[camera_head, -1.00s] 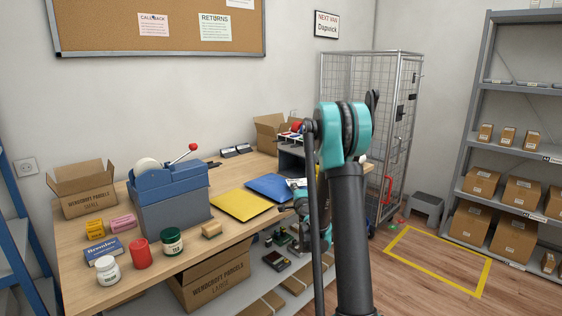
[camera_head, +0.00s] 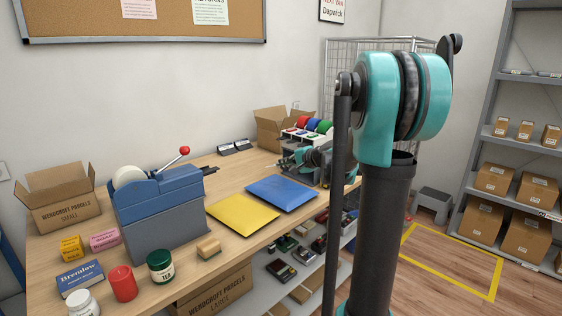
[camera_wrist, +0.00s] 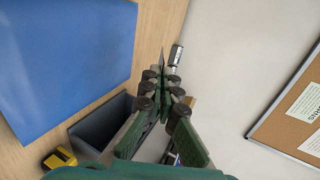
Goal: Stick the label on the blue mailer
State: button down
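The blue mailer (camera_head: 282,193) lies flat on the counter, right of the yellow mailer. In the wrist view a large blue surface at the upper left looks like the same mailer (camera_wrist: 70,55). My gripper (camera_head: 284,164) is above the counter just behind the blue mailer, in front of the rack of coloured rolls. In the wrist view its fingers (camera_wrist: 167,72) converge to closely spaced tips. Whether they touch or pinch something thin is unclear. I cannot make out a label in any current view.
The yellow mailer (camera_head: 242,214) lies beside the blue one. A blue tape dispenser (camera_head: 165,215) with a red-knobbed lever stands to the left. Coloured rolls (camera_head: 313,126) and an open carton (camera_head: 272,128) are at the back right. Small goods occupy the front left.

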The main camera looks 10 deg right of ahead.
aim_at(282, 193)
jog(key=shift+f, duration=4.45)
jog(key=c, duration=2.3)
grip_release()
jog(key=o, duration=0.7)
jog(key=shift+c, duration=0.2)
jog(key=shift+v, duration=2.75)
notch_tip(282, 193, up, 7)
jog(key=s+d, duration=0.1)
jog(key=shift+s, duration=0.3)
